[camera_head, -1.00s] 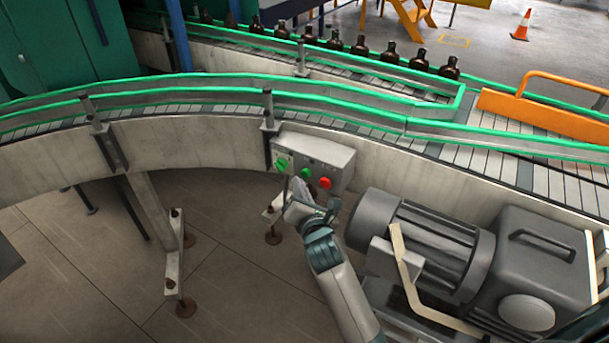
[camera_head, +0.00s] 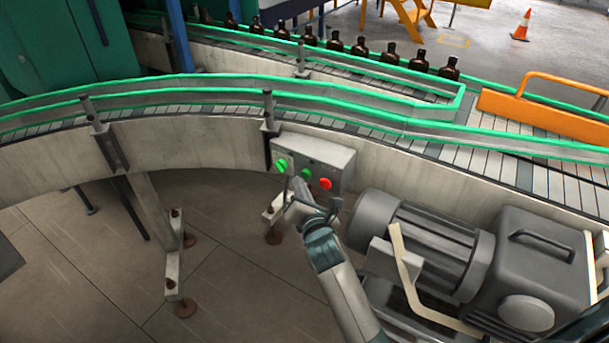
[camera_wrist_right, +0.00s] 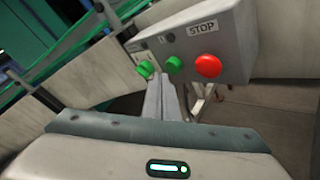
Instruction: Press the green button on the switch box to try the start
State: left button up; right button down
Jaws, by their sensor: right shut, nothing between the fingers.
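The grey switch box (camera_head: 335,160) is fixed to the conveyor's side wall. It carries a green knob (camera_head: 281,165) on the left, a round green button (camera_head: 306,173) in the middle and a red button (camera_head: 325,183) on the right. In the right wrist view, the green button (camera_wrist_right: 174,64) sits between the green knob (camera_wrist_right: 146,69) and the red button (camera_wrist_right: 208,65) under a STOP label. My right gripper (camera_head: 297,187) is shut and empty, just below and in front of the box. Its fingers (camera_wrist_right: 162,88) point at the knob and green button; contact is not visible. My left gripper is out of view.
A grey motor (camera_head: 420,240) stands close to the right of my right arm. The curved conveyor with green rails (camera_head: 200,95) runs above the box. Several amber bottles (camera_head: 360,47) stand in a row on the far belt.

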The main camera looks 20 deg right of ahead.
jog(key=shift+w+d+p, duration=0.45)
jog(key=shift+w+d, duration=0.05)
jog(key=shift+d, duration=0.15)
dwell(1.1)
jog(key=shift+s+a, duration=0.1)
jog(key=shift+a, duration=0.05)
jog(key=shift+s+a+p, duration=0.35)
jog(key=shift+s+a, duration=0.1)
jog(key=shift+a, duration=0.1)
dwell(0.4)
jog(key=shift+s+a+p, duration=0.3)
jog(key=shift+s+a, duration=0.5)
jog(key=shift+a, duration=0.2)
jog(key=shift+s+a+p, duration=0.25)
jog(key=shift+s+a, duration=0.5)
jog(key=shift+a, duration=0.25)
jog(key=shift+f, duration=0.1)
